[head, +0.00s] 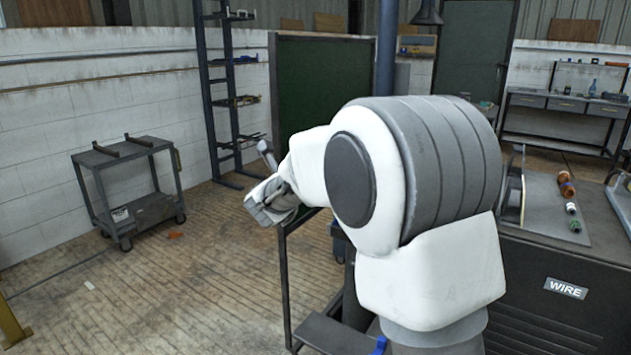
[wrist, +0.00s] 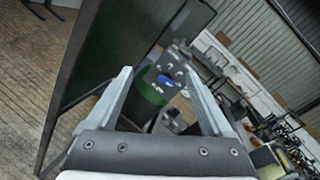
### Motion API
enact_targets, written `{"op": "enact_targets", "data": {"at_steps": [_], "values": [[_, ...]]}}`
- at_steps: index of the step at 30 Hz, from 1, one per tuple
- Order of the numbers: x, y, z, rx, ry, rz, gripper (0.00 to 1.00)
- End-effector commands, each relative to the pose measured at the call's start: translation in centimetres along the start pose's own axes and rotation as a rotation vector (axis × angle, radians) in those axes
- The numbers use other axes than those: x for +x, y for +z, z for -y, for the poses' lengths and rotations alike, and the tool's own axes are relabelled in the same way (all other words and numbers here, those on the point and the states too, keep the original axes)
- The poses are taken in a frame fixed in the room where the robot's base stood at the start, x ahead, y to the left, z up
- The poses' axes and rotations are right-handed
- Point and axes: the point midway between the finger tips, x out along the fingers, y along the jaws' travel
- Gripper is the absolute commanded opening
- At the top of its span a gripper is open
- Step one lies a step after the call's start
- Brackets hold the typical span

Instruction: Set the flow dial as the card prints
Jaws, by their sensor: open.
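My gripper (wrist: 157,70) is open and empty in the wrist view, its two fingers spread apart. In the head view the end of my arm (head: 270,198) hangs in front of a dark green panel (head: 322,105). Beyond the fingers, the wrist view shows a green cylinder (wrist: 151,93) with a blue part (wrist: 165,80) near its top and a grey plate (wrist: 178,61) with dark round spots beside it. They stand apart from the fingers. I cannot make out a dial or a printed card for certain in either view.
A grey cart (head: 126,175) stands at left by the white wall. A tall dark rack (head: 212,100) stands behind my arm. At right is a dark cabinet marked WIRE (head: 566,288) with several coloured spools (head: 570,208) on top. The wooden floor (head: 190,270) is mostly clear.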

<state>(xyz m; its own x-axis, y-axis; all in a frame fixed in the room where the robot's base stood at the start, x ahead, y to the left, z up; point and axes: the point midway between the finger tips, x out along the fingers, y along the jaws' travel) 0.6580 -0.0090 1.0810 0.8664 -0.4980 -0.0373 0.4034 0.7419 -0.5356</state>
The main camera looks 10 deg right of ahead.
Motion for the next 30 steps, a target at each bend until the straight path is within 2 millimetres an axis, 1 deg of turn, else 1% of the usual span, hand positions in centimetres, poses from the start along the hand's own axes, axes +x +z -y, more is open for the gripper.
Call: {"op": "enact_targets", "data": {"at_steps": [1, 3, 7, 11, 14, 17, 24, 30], "values": [[0.7, -2.3, -1.2, 0.068, -0.052, -0.024, 0.85], [1.1, -4.0, -1.5, 0.161, -0.128, -0.048, 0.85], [1.4, -6.1, -1.8, 0.266, -0.221, -0.069, 0.85], [1.7, -6.8, -1.7, 0.307, -0.260, -0.075, 0.85], [2.7, -7.0, -1.4, 0.312, -0.266, -0.076, 0.85], [4.3, -7.2, -0.9, 0.310, -0.266, -0.075, 0.85], [9.4, -7.8, 0.3, 0.309, -0.265, -0.074, 0.85], [13.4, -8.2, 1.4, 0.308, -0.264, -0.074, 0.85]]}}
